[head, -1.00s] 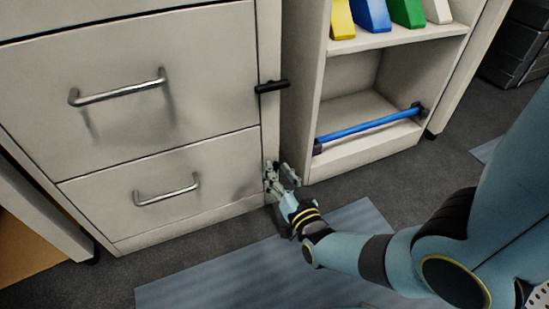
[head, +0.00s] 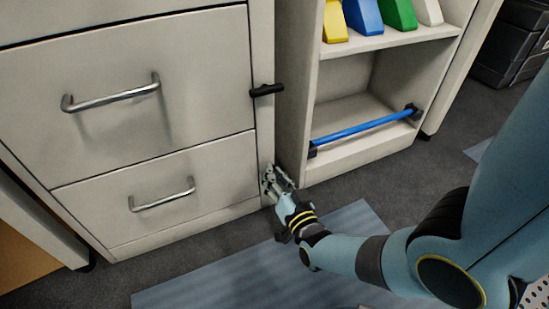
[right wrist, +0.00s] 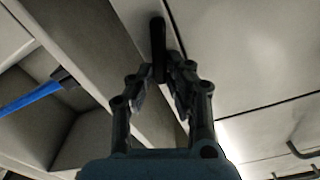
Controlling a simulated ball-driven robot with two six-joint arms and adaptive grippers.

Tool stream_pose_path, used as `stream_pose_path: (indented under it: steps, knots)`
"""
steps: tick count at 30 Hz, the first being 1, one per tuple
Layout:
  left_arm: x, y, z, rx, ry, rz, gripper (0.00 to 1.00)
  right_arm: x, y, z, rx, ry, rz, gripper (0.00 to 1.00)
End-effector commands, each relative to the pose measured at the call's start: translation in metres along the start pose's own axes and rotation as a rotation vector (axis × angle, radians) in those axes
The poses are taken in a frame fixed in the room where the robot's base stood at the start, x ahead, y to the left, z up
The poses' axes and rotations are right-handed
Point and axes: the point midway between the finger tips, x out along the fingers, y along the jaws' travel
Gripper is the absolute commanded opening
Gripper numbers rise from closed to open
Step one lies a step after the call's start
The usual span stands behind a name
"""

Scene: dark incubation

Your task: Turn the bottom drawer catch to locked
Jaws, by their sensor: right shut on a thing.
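The bottom drawer (head: 100,210) is a pale front with a silver bar handle, flush with the cabinet. My right gripper (head: 274,183) is at the narrow post on the drawer's right edge, low down, and hides the bottom catch in the head view. In the right wrist view the catch (right wrist: 158,42) is a dark bar, roughly in line with the post. My right gripper's fingers (right wrist: 159,85) are on either side of it, shut on it. My left gripper is not in view.
A similar black catch (head: 266,90) sits higher on the post, pointing across it, beside the upper drawer (head: 125,80). An open shelf unit (head: 350,165) with a blue bar (head: 362,130) stands close on the right. A blue-grey mat (head: 230,275) lies on the floor.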

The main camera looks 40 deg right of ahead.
Motion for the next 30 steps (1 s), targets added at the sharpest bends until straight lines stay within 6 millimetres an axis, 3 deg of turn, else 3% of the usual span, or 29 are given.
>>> stream_pose_path:
  steps: [30]
  knots:
    - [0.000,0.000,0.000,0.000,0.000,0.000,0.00,-0.001,0.016,0.008,0.894,0.000,0.002,0.00]
